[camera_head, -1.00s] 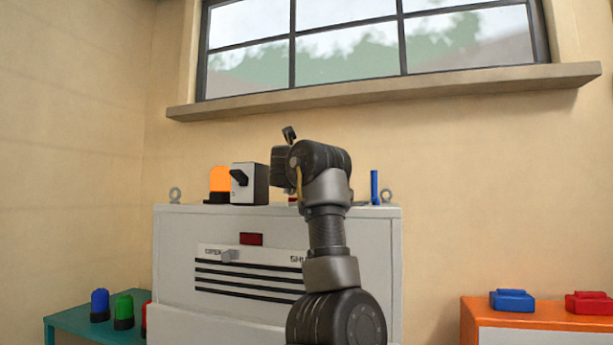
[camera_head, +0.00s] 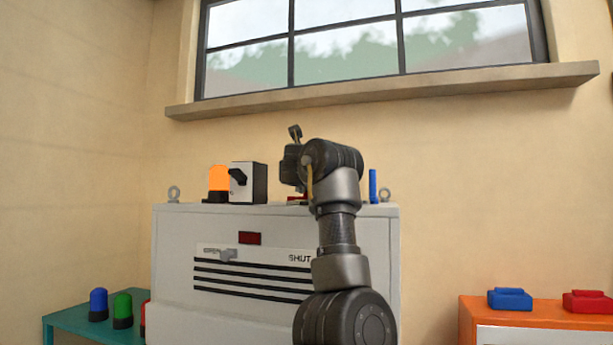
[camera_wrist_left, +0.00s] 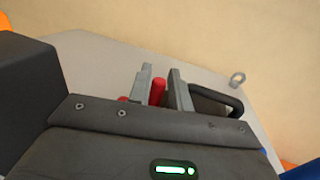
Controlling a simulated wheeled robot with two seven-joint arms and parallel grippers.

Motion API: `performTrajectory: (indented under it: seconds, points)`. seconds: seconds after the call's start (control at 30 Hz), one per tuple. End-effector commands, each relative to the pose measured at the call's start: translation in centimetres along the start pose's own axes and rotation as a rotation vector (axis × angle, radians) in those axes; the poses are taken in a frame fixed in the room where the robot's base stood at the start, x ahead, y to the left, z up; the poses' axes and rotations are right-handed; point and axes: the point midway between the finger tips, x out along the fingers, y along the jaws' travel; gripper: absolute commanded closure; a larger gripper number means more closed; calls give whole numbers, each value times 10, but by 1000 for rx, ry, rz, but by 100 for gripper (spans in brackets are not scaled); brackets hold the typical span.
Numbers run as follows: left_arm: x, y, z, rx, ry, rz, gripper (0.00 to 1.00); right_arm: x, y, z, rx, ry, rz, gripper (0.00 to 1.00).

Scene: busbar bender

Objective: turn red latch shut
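The red latch shows in the left wrist view as an upright red post (camera_wrist_left: 157,91) between the two fingers of my left gripper (camera_wrist_left: 161,88). A second red bit (camera_wrist_left: 123,99) shows left of the fingers. The fingers stand apart with the post between them, nearer the right finger; I cannot tell whether they touch it. In the head view my left arm covers most of this spot, and only a little red (camera_head: 297,198) shows on top of the grey cabinet (camera_head: 175,265). My right gripper is in neither view.
On the cabinet stand an orange beacon (camera_head: 218,178), a switch box (camera_head: 255,184) with a black knob, a blue post (camera_head: 373,186) and lifting eyes. The front has a grey slider (camera_head: 228,255) near the left label, a SHUT label and a red block (camera_head: 250,238). A black handle (camera_wrist_left: 225,98) lies beside my gripper.

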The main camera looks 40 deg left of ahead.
Motion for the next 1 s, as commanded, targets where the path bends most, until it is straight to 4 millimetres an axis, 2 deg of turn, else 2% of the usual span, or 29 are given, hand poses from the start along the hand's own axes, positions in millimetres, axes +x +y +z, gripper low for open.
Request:
performTrajectory:
  seconds: [0.17,0.4,0.63,0.8,1.0]
  points:
    - [-11,-1,-3,-2,-2,-1,80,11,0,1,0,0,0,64]
    - [-58,-1,-5,-4,-6,-3,80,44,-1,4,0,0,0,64]
    - [-96,-1,-3,-2,-4,-2,80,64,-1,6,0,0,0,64]
    - [-107,0,-1,0,-2,0,80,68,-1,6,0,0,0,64]
    - [-109,0,0,0,-1,0,80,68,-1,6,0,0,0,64]
